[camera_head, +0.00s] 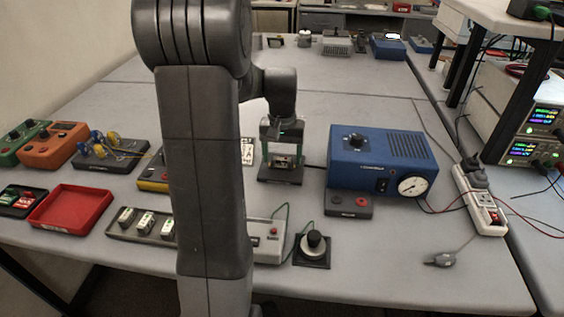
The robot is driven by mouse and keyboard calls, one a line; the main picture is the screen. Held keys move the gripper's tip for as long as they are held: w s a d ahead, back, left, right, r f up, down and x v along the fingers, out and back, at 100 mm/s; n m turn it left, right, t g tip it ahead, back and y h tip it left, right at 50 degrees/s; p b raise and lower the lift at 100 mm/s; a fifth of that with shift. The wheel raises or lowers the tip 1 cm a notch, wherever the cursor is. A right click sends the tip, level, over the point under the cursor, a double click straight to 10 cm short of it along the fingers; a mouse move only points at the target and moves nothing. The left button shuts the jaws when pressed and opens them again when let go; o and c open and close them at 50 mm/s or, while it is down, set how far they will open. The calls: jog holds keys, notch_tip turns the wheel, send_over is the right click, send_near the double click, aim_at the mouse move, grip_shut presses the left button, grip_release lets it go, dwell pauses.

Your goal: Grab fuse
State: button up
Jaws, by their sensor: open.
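My gripper (283,150) is open and points down over a small black-based stand (279,177) left of the blue box. A small pale-and-dark part shows between or just behind the fingers; I cannot tell whether it is the fuse or part of the stand. No contact can be made out. A grey tray (113,229) at the front left holds several small blocks (145,222) with pale and green faces, which could be fuses. My own arm hides the tray's right end and part of the table.
A blue box (385,150) with a gauge stands right of my gripper, a two-button box (348,205) before it. A joystick (314,247), grey control box (268,236) and power strip (479,200) are nearby. A red tray (71,209) lies left. The front right table is mostly clear.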

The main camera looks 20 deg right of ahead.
jog(key=shift+f, duration=0.1)
jog(key=shift+c, duration=0.2)
jog(key=c, duration=1)
jog(key=shift+c, duration=0.2)
